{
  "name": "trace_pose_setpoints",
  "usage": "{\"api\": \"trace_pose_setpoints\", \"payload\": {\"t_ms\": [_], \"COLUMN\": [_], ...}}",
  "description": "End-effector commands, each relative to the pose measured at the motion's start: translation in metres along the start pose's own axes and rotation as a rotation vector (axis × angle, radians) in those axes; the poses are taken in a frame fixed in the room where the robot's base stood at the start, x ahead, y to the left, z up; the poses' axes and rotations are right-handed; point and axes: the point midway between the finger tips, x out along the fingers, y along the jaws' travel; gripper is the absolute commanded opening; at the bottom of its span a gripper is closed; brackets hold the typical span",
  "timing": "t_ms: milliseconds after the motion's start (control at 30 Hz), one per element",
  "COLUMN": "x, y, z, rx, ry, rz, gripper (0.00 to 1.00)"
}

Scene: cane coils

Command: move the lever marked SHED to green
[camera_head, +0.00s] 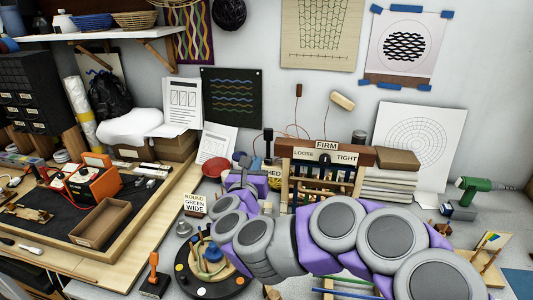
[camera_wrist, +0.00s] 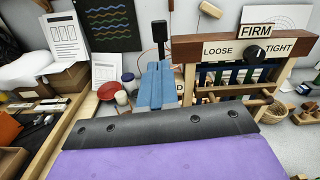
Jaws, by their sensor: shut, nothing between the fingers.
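The SHED label (camera_head: 273,178) is partly hidden behind my gripper, at the left side of the wooden frame. In the wrist view only its last letter shows, right of my fingers. A dark upright lever with a black block-shaped top (camera_head: 268,134) rises just behind the label; the top also shows in the wrist view (camera_wrist: 159,31), straight beyond my fingertips. My gripper (camera_head: 243,163) is shut and empty, in front of and left of the label; its blue-grey fingers show in the wrist view (camera_wrist: 158,72). I cannot tell whether they touch the lever. No green mark by the lever is visible.
The wooden frame (camera_head: 326,157) carries a FIRM sign and a LOOSE–TIGHT dial. A card (camera_head: 194,205) reads ROUND, GREEN, WIDE. A red bowl (camera_head: 215,167) stands left of my gripper. A round black stand (camera_head: 208,286) with coloured dots is in front.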

Motion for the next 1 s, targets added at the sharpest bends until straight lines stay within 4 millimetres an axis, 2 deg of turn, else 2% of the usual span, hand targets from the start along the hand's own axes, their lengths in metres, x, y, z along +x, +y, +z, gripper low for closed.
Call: {"api": "trace_pose_setpoints", "payload": {"t_ms": [100, 267, 1000], "x": [0.000, 0.009, 0.115], "y": [-0.001, -0.001, -0.002], "z": [-0.002, -0.001, -0.001], "rx": [0.086, 0.099, 0.095], "ry": [-0.002, -0.001, -0.003], "rz": [-0.002, -0.002, -0.004], "gripper": [0.00, 0.00, 0.00]}}
